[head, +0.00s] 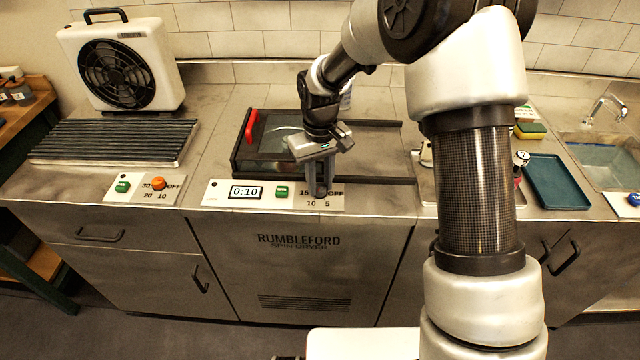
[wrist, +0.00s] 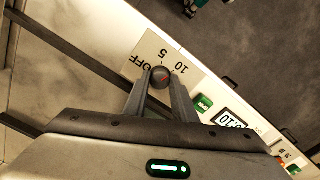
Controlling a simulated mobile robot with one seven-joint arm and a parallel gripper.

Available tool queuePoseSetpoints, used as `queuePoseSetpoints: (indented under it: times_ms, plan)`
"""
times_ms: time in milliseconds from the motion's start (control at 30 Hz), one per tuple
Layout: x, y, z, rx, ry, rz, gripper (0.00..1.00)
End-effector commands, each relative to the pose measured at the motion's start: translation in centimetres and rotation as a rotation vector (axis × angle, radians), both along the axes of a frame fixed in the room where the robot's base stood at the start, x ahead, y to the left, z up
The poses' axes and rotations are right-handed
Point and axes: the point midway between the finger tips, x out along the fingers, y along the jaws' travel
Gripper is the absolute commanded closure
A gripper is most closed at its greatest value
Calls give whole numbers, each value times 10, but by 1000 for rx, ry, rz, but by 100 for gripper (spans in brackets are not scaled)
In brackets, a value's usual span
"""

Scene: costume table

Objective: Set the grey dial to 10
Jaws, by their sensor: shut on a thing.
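The grey dial (wrist: 160,77) sits between my fingertips in the wrist view, on a pale panel marked OFF, 5 and 10. A short red mark on its face appears to point toward the 10. My gripper (head: 320,190) points down over this panel in the head view and is shut on the dial, which its fingers mostly hide there. The display (head: 245,192) on the same front strip reads 0:10. The strip belongs to the spin dryer (head: 300,245).
Left of the display strip is another panel with an orange dial (head: 158,184) and a green button (head: 122,187). A green button (head: 282,192) is close left of my gripper. A fan (head: 122,62), a blue tray (head: 556,182) and a sink (head: 610,160) stand farther off.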

Motion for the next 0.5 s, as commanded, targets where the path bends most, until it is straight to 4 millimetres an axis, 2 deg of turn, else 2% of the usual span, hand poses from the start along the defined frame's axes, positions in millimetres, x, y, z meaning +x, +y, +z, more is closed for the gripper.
queuePoseSetpoints:
  times_ms: [233, 500]
  plan:
    - [1, 0, 0, 1, -2, -145, 98]
    - [1, 1, 1, 1, -3, -220, 98]
